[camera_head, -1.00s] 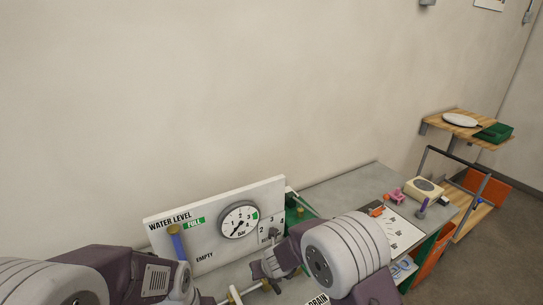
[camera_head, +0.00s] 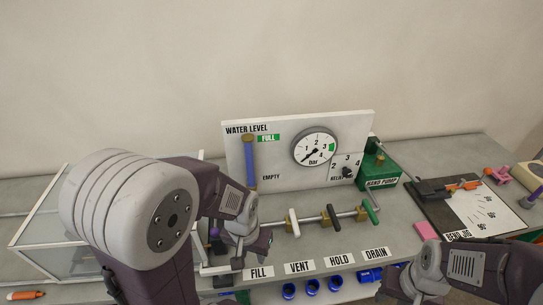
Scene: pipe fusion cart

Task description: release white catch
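No part marked as a white catch can be picked out for certain. A clear-walled box with a pale frame (camera_head: 30,232) stands at the left of the bench, largely hidden behind my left arm. A white-handled lever (camera_head: 292,221) stands on the valve row above the VENT label. My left gripper (camera_head: 246,254) points down beside the box's right side, left of the white-handled lever and near the FILL label; its finger gap does not show clearly. My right gripper (camera_head: 416,294) is low at the right, partly cut off by the bottom edge, its fingers unclear.
The water level panel (camera_head: 290,125) with its gauge (camera_head: 315,148) stands behind the valves. A green hand pump (camera_head: 377,172) is right of it. The bend jig (camera_head: 436,208) and a pink block (camera_head: 426,230) lie farther right. Blue rings (camera_head: 311,287) hang below the front edge.

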